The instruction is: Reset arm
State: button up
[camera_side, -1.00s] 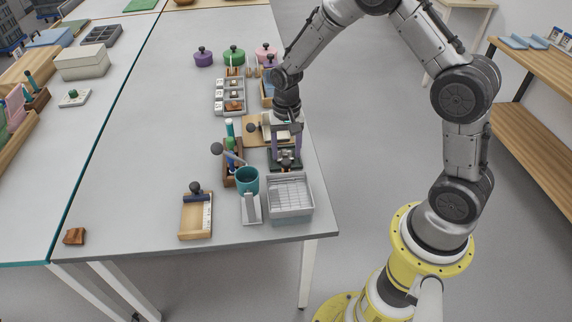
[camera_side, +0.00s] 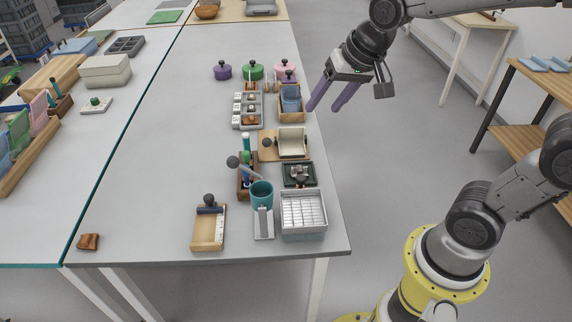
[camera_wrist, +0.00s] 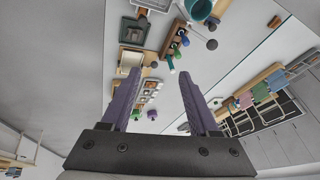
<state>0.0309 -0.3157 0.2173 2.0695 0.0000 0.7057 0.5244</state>
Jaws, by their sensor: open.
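My gripper (camera_side: 330,96) is open and empty, with two purple fingers apart. In the side view it is raised beyond the right edge of the grey table (camera_side: 150,130), over the floor. In the wrist view the fingers of my gripper (camera_wrist: 158,92) show with nothing between them, and the table items appear beyond. A green-black tray (camera_side: 299,181) with small pieces in it sits near the table's right edge. A cream curved piece (camera_side: 291,141) rests on a wooden board (camera_side: 268,153) behind that tray.
The table's left-middle is clear.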

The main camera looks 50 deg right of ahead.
jog(key=s+a+n, duration=0.1)
jog(key=s+n, duration=0.5)
jog(key=s, duration=1)
jog(key=shift+s+f, duration=0.35)
jog(key=shift+s, duration=0.05)
